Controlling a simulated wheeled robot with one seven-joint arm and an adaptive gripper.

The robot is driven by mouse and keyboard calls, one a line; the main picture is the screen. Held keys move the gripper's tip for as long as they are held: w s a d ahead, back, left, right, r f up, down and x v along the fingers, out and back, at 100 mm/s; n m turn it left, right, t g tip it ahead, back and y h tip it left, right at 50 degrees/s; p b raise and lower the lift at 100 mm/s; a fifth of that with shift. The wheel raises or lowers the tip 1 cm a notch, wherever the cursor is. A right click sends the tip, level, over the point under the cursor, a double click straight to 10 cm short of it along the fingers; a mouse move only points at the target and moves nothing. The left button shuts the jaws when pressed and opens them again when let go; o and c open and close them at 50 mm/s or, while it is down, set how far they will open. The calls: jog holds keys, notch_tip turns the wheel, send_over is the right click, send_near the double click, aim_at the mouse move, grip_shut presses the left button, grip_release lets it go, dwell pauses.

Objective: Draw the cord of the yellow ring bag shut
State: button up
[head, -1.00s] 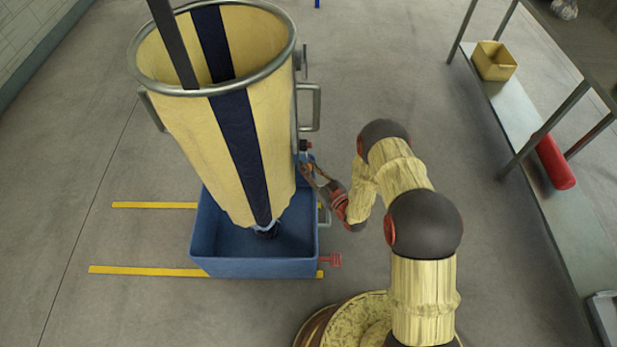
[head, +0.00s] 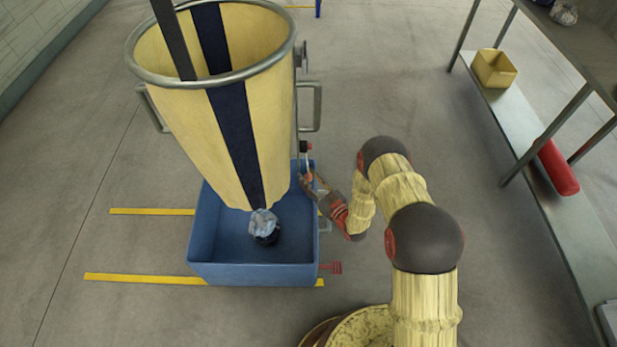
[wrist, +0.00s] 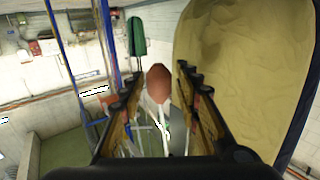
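The yellow ring bag (head: 175,120), with a dark stripe down it, hangs from a metal ring (head: 285,55) above a blue tub (head: 225,272). A pale blue-grey bundle with a dark lower part (head: 264,224) shows under the bag's lower end; I cannot tell whether it is joined to it. My gripper (head: 305,178) is beside the bag's right side, at the tub's right edge. In the wrist view my gripper (wrist: 158,95) is open. A reddish-brown oval knob (wrist: 158,82) with a pale cord (wrist: 163,125) below it shows between the fingers, seemingly untouched. The bag (wrist: 245,65) fills the right side there.
A metal handle (head: 316,106) sticks out from the bag frame, above my gripper. A shelf bench at the right holds a yellow bin (head: 494,68) and a red cylinder (head: 557,167). Floor between is clear.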

jog(key=shift+o, duration=0.5)
jog(key=shift+r, duration=0.1)
jog(key=shift+d, duration=0.1)
jog(key=v, duration=1.1)
jog(key=shift+s+d, duration=0.25)
jog(key=shift+s, duration=0.05)
